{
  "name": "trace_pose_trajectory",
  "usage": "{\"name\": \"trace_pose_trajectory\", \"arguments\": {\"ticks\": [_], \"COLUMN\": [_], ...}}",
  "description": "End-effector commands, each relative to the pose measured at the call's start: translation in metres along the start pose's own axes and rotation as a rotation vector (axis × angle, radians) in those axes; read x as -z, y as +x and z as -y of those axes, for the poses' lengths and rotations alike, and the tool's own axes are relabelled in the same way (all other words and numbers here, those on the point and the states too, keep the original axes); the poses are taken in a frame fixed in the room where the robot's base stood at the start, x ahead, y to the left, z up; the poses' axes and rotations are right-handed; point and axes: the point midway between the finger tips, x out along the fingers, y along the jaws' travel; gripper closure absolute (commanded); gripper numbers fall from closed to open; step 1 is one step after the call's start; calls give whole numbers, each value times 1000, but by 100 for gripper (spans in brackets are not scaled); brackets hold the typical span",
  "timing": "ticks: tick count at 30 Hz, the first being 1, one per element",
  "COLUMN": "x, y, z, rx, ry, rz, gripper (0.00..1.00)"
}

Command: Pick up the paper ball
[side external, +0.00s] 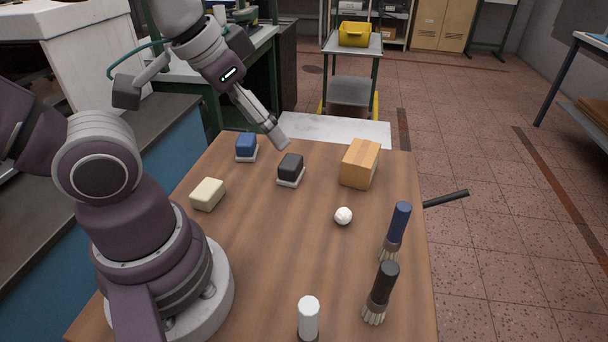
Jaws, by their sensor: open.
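The paper ball (343,216) is small, white and round. It rests on the wooden table (245,265), right of the middle, in front of a cardboard box. My gripper (282,145) is above the far part of the table, up and to the left of the ball in the picture and well apart from it. It is open and holds nothing that I can see. Its fingers overlap each other from this side, so the gap between them is hard to see.
A black-topped brush block (290,168) sits just below my gripper. A blue one (247,147), a cream block (208,194) and the cardboard box (360,164) stand around it. The table's middle is clear.

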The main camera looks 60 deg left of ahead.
Motion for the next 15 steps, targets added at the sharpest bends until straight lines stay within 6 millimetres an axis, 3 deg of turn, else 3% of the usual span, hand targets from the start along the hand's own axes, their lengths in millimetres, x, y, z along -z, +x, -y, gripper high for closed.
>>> {"name": "trace_pose_trajectory", "arguments": {"ticks": [5, 8, 11, 15], "x": [2, 11, 27, 44], "y": [1, 10, 32, 76], "z": [0, -1, 1, 8], "rx": [-2, -21, -84, -235], "ry": [17, 130, 343, 654], "rz": [7, 54, 121, 171], "gripper": [37, 37, 37, 37]}}
